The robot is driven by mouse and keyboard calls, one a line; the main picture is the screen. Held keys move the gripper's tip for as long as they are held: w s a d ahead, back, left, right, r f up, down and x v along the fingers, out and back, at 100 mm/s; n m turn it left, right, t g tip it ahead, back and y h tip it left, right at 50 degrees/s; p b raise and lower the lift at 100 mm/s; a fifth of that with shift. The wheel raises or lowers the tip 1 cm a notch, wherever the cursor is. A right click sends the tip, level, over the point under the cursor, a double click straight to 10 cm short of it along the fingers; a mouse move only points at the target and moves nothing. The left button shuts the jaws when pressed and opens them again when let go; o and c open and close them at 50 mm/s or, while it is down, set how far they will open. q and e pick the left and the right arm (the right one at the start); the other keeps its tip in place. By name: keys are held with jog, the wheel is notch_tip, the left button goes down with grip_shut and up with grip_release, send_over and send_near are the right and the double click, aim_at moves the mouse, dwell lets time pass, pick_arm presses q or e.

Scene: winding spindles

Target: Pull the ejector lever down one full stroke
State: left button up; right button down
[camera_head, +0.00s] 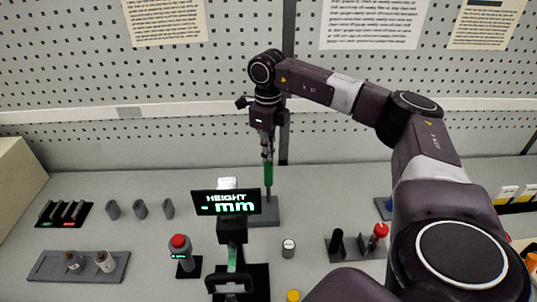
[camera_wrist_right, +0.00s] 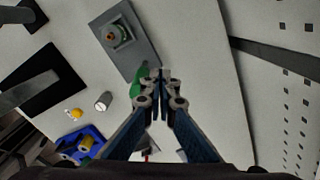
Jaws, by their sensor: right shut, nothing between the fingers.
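A green upright handle (camera_head: 268,174), which looks like the ejector lever, stands above a dark grey base (camera_head: 263,213) behind the display. My right gripper (camera_head: 267,150) points down right above it, in line with it in the head view. In the right wrist view my gripper (camera_wrist_right: 163,80) has its fingertips together with nothing between them. The green handle (camera_wrist_right: 139,82) shows just left of the fingertips there, partly hidden by the finger; I cannot tell if they touch. The grey base (camera_wrist_right: 126,45) carries a square fitting with an orange-brown centre. My left gripper is not in view.
A display reading HEIGHT mm (camera_head: 226,203) stands in front of the base. A red-topped button post (camera_head: 181,255), a small round grey piece (camera_head: 288,247) and a block with black and red-topped levers (camera_head: 357,243) stand around. A perforated wall is behind.

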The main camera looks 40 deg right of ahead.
jog(key=shift+f+b, duration=0.5)
jog(key=shift+f, duration=0.5)
jog(key=shift+s+a, duration=0.1)
jog(key=shift+s+a+r, duration=0.25)
jog(key=shift+s+a, duration=0.2)
jog(key=shift+s, duration=0.1)
jog(key=shift+s+a, duration=0.1)
